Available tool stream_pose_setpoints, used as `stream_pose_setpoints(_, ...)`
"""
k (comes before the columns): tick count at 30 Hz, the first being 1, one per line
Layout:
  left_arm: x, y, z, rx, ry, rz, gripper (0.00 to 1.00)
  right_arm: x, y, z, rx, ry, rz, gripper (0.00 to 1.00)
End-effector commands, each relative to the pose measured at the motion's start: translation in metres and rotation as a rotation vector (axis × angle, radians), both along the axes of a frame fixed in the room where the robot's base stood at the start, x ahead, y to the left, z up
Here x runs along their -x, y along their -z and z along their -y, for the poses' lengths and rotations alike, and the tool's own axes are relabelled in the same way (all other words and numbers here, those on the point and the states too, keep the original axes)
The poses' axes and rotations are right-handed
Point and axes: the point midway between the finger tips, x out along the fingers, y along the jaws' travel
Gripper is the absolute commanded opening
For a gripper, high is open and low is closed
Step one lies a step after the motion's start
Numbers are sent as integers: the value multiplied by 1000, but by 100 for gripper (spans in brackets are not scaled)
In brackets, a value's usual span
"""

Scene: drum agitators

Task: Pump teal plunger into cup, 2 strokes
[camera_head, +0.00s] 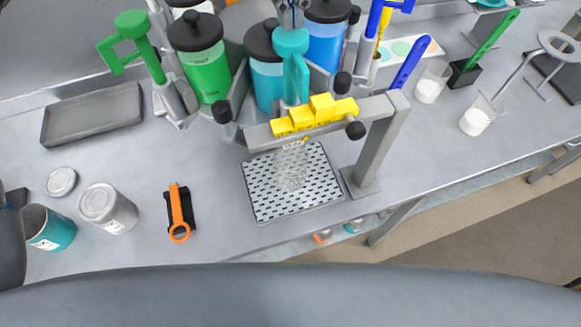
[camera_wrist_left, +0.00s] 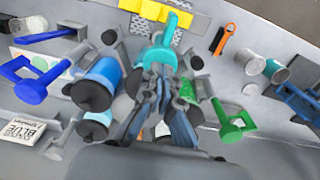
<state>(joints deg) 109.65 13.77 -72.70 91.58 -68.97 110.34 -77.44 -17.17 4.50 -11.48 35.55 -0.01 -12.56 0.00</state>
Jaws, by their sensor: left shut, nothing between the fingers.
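The teal plunger (camera_head: 291,45) stands upright in front of the teal canister (camera_head: 265,72), behind the yellow stepped block on the grey beam. In the left wrist view, the teal plunger (camera_wrist_left: 160,60) lies just beyond my fingertips, with its curved teal part reaching toward the yellow block. My left gripper (camera_head: 292,12) is shut and empty, at or just above the plunger's top; I cannot tell if they touch. My left fingers (camera_wrist_left: 157,88) also show close together in the wrist view. A clear, speckled cup (camera_head: 291,172) stands on the perforated tray below the beam. My right gripper is not in view.
The grey beam with the yellow block (camera_head: 315,115) and its post (camera_head: 378,145) stand over the perforated tray (camera_head: 265,205). Green (camera_head: 205,70) and blue (camera_head: 325,40) canisters flank the teal one.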

Motion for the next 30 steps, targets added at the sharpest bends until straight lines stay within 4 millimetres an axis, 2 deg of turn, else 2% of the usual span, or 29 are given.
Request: stream_pose_setpoints(30,0,44,0,0,1,-2,0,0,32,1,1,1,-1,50)
